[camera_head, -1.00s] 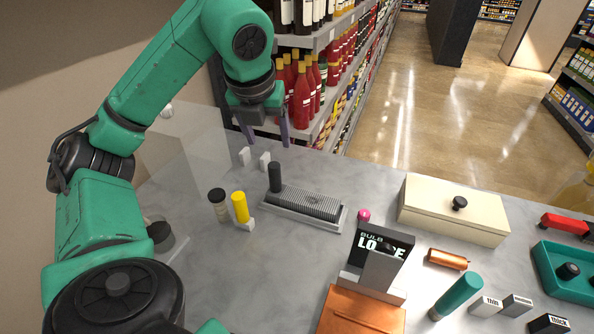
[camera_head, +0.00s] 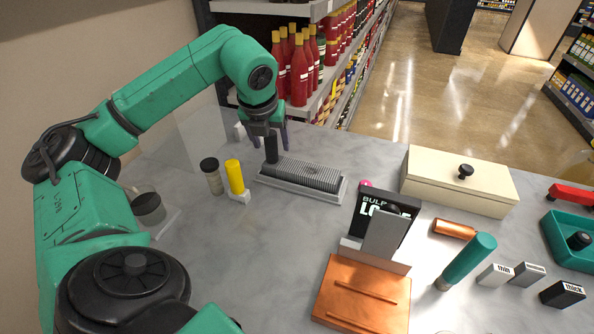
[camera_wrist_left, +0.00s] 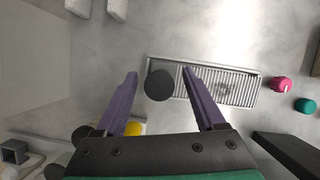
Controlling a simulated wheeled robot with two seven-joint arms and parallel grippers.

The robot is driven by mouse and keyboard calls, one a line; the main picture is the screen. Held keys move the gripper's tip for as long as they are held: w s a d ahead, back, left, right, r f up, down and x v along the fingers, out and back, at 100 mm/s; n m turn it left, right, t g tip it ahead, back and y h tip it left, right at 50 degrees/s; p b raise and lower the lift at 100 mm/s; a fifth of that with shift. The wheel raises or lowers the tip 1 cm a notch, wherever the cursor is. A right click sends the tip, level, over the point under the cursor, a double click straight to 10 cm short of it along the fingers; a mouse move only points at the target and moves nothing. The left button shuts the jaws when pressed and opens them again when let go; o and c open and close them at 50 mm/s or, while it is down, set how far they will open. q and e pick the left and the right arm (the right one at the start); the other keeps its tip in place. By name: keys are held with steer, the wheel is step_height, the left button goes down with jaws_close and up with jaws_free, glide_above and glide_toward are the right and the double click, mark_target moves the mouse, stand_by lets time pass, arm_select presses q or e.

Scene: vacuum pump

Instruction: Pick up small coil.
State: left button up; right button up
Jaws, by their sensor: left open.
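No part is plainly marked as the small coil, so I cannot tell for sure which one it is. A dark upright cylinder (camera_head: 271,152) stands at the left end of a grey ribbed block on a tray (camera_head: 312,176). An orange-copper cylinder (camera_head: 454,229) lies on the table to the right. My left gripper (camera_head: 271,138) is open above the dark cylinder, pointing down. In the left wrist view the cylinder's round black top (camera_wrist_left: 159,85) shows between the two purple fingers (camera_wrist_left: 160,82), touching neither visibly. My right gripper is out of view.
A yellow cylinder (camera_head: 235,176) and a dark-capped jar (camera_head: 212,178) stand left of the tray. A cream lidded box (camera_head: 458,190), a sign stand (camera_head: 385,222) and a teal cylinder (camera_head: 467,262) are at right. Bare table lies in front of the tray.

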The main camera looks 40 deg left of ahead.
arm_select(q)
steer(key=shift+r, duration=0.1)
jaws_close()
stand_by(1.2)
